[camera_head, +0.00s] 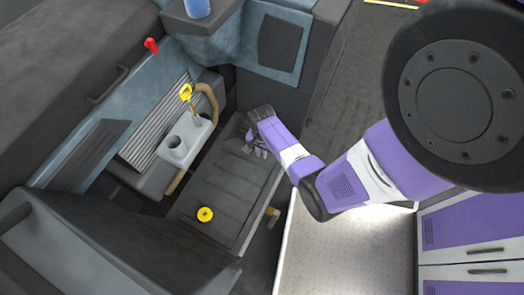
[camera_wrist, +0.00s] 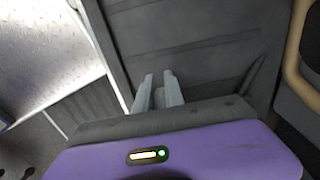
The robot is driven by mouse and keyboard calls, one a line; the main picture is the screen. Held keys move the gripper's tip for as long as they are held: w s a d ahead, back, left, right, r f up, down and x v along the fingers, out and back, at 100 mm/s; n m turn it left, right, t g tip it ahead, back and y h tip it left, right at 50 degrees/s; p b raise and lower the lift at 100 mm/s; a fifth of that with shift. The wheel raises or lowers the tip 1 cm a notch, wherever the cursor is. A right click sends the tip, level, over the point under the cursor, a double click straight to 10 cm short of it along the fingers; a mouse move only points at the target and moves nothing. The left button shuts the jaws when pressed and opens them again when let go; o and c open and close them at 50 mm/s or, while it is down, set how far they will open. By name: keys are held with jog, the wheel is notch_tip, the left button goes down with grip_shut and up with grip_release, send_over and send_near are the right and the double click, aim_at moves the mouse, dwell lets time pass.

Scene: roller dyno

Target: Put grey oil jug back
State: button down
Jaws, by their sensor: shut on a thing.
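My gripper (camera_head: 257,150) is over the dark ribbed panel (camera_head: 226,185), near its upper right end. In the wrist view its two pale grey fingers (camera_wrist: 158,93) are close together over the dark surface. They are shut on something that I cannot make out. A pale grey boxy vessel (camera_head: 186,146) with a round open neck sits left of the gripper, apart from it. I cannot tell whether this is the grey oil jug, and no other jug shows clearly.
A yellow round cap (camera_head: 205,214) lies on the panel's lower left end. A yellow-topped piece (camera_head: 186,92) stands behind the vessel, beside a tan curved bar (camera_head: 209,98). A red piece (camera_head: 151,45) and a blue container (camera_head: 197,8) are farther back. Pale floor (camera_head: 345,255) is clear at right.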

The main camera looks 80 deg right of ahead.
jog(key=shift+f, duration=0.2)
jog(key=c, duration=1.4)
grip_release()
jog(key=shift+c, duration=0.2)
jog(key=shift+r, duration=0.1)
